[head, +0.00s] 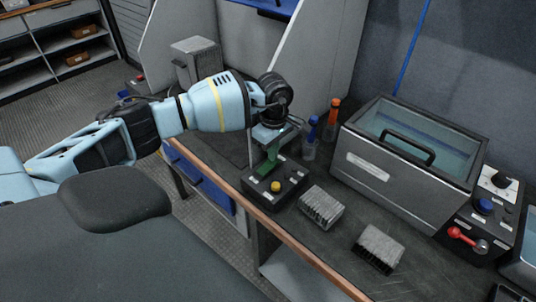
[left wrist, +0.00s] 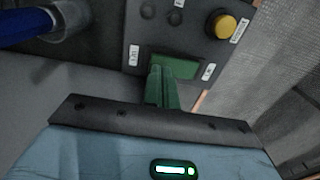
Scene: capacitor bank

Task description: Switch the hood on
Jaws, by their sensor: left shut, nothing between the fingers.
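A dark control box (head: 275,187) sits near the bench's front edge, with a yellow round button (head: 276,186) on top. In the left wrist view the same box (left wrist: 195,25) shows the yellow button (left wrist: 222,24), two dark knobs and a green rectangular part (left wrist: 175,67) between two small white labels. My left gripper (head: 265,169) points down over the left part of the box, its green fingers together and empty. The fingertips (left wrist: 160,75) lie over or beside the green part; I cannot tell whether they touch it. My right gripper is not in view.
Two grey finned blocks (head: 322,207) (head: 378,248) lie right of the box. Bottles with blue (head: 311,133) and orange (head: 333,118) tops stand behind it. A lidded metal tank (head: 400,165) and a panel with a red lever (head: 462,236) fill the right side.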

